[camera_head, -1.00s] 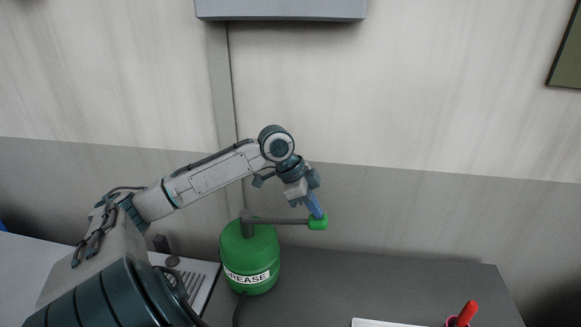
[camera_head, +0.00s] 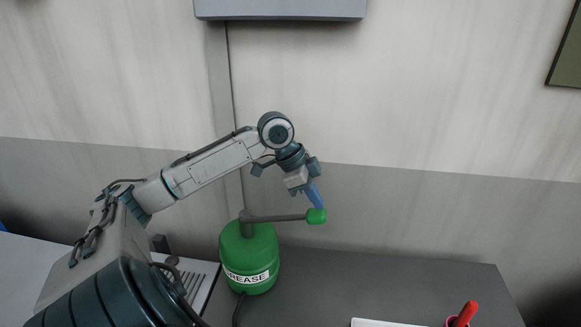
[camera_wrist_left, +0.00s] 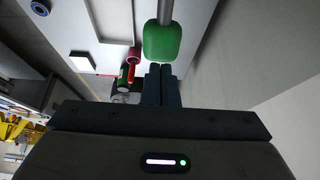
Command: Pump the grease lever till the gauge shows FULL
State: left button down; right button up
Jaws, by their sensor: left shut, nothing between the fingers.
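The green grease pump (camera_head: 250,256) with its "GREASE" label stands on the dark grey bench top. Its grey lever (camera_head: 280,218) points right and tilts slightly up, ending in a green knob (camera_head: 316,215). My left gripper (camera_head: 317,205) is shut and empty, with its blue fingertips at the top of the knob. In the left wrist view the shut fingers (camera_wrist_left: 161,72) point at the green knob (camera_wrist_left: 162,42), very near it; I cannot tell whether they touch. No gauge is readable in these views. My right gripper is not in view.
A red-handled thing in a pink cup (camera_head: 462,316) stands at the bench's front right, near a white flat item (camera_head: 380,323). The dark bench top (camera_head: 400,282) right of the pump is clear. A grey box (camera_head: 280,9) hangs above on the wall.

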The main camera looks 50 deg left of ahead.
pick_arm(q)
jog(key=shift+f+b, duration=0.55)
jog(key=shift+f, duration=0.7)
jog(key=shift+r+p, duration=0.65)
jog(key=shift+r, duration=0.65)
jog(key=shift+r, duration=2.45)
